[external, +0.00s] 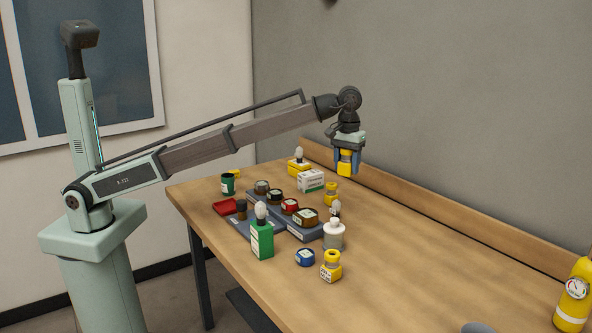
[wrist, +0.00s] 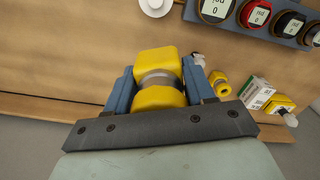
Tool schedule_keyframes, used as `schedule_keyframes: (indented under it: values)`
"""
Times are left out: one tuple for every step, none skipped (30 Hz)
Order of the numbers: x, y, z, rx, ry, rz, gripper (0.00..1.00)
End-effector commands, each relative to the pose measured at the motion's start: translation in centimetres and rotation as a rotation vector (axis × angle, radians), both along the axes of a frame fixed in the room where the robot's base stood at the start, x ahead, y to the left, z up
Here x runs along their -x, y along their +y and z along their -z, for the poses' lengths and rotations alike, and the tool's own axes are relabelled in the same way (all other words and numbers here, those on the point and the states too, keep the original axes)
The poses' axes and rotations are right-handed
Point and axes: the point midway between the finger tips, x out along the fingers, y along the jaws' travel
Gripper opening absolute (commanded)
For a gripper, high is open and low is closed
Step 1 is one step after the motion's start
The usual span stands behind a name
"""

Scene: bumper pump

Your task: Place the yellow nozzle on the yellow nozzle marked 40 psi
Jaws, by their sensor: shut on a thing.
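My gripper (external: 346,168) is raised above the far part of the table, its blue fingers shut on a yellow nozzle (external: 346,161). In the wrist view the held yellow nozzle (wrist: 157,97), with a grey band round its middle, sits between the fingers (wrist: 157,88). One yellow nozzle piece (external: 331,194) stands on the table below the gripper; it also shows in the wrist view (wrist: 219,84). Another yellow piece with a white label (external: 331,266) stands nearer the front. The label is too small to read, so I cannot tell which is marked 40 psi.
A yellow bottle with a white bulb (external: 299,167) and a white-green box (external: 311,181) stand at the back. Several round gauges sit on a grey tray (external: 300,234). A green bulb bottle (external: 262,240), a white bottle (external: 334,235) and a blue cap (external: 305,257) stand nearby. The table's right is mostly clear.

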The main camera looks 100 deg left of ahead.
Motion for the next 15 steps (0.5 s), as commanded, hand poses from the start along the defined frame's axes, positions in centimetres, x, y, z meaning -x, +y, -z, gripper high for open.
schedule_keyframes:
  values:
    - [0.0, -2.5, 0.0, 0.0, 0.0, 0.04, 0.14]
    - [0.1, -3.9, 0.0, 0.0, 0.0, 0.063, 0.14]
    - [0.1, -5.6, 0.0, 0.0, 0.0, 0.093, 0.14]
    - [0.2, -6.9, 0.0, 0.0, 0.0, 0.116, 0.14]
    - [0.2, -8.1, 0.0, 0.0, 0.0, 0.137, 0.14]
    - [0.4, -9.9, 0.0, 0.0, 0.0, 0.167, 0.14]
    - [0.5, -11.0, 0.0, 0.0, 0.0, 0.189, 0.14]
    - [0.6, -12.2, 0.0, 0.0, 0.0, 0.208, 0.14]
    - [0.8, -13.5, 0.0, 0.0, 0.0, 0.232, 0.14]
    - [0.9, -14.6, 0.0, 0.0, 0.0, 0.251, 0.14]
    - [1.0, -15.4, 0.0, 0.0, 0.0, 0.266, 0.14]
    - [1.2, -16.5, 0.0, 0.0, 0.0, 0.285, 0.14]
    - [1.3, -17.2, 0.0, 0.0, 0.0, 0.298, 0.14]
    - [1.4, -18.0, 0.0, 0.0, 0.0, 0.311, 0.14]
    - [1.5, -18.7, 0.0, 0.0, 0.0, 0.325, 0.14]
